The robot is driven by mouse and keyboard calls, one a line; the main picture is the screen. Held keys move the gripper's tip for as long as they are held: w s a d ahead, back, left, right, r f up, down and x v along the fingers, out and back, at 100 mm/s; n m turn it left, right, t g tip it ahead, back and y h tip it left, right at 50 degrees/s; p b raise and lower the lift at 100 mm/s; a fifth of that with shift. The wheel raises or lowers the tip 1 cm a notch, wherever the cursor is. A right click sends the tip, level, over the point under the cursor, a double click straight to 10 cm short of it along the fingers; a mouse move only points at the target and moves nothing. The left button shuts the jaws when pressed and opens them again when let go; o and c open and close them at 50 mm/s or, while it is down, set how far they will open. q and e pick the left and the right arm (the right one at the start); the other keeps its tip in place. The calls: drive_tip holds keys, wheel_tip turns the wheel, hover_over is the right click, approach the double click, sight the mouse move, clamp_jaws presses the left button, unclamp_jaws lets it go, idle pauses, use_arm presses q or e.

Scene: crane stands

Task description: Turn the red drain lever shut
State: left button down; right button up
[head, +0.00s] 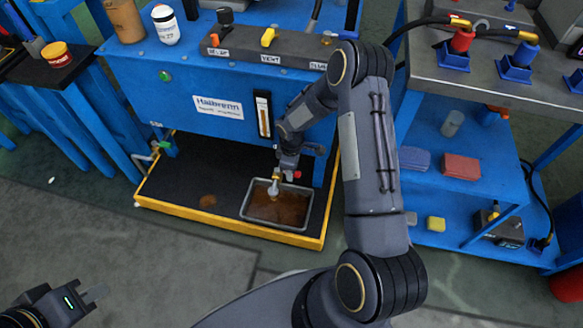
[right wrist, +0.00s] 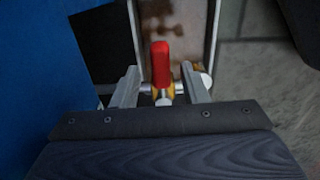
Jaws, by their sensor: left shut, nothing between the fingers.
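The red drain lever (right wrist: 161,62) stands up in the middle of the right wrist view, on a small valve with brass and silvery parts (right wrist: 163,92). In the head view only a bit of red (head: 297,174) shows beside the gripper, low at the front of the blue bench. My right gripper (right wrist: 160,82) is open, with one finger on each side of the lever and valve. Gaps show between the lever and both fingers. In the head view my right gripper (head: 287,165) is mostly hidden by its own arm. My left gripper (head: 90,298) is shut and empty at the lower left.
A metal tray (head: 246,206) with brown liquid sits below the valve on a black platform with a yellow edge (head: 215,219). A blue bench (head: 130,68) with bottles stands behind.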

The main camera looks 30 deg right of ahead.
wheel_tip(320, 180, up, 8)
drive_tip(key=p, duration=0.2)
drive_tip(key=shift+p, duration=0.35)
drive_tip(key=shift+f, duration=0.1)
idle(0.3)
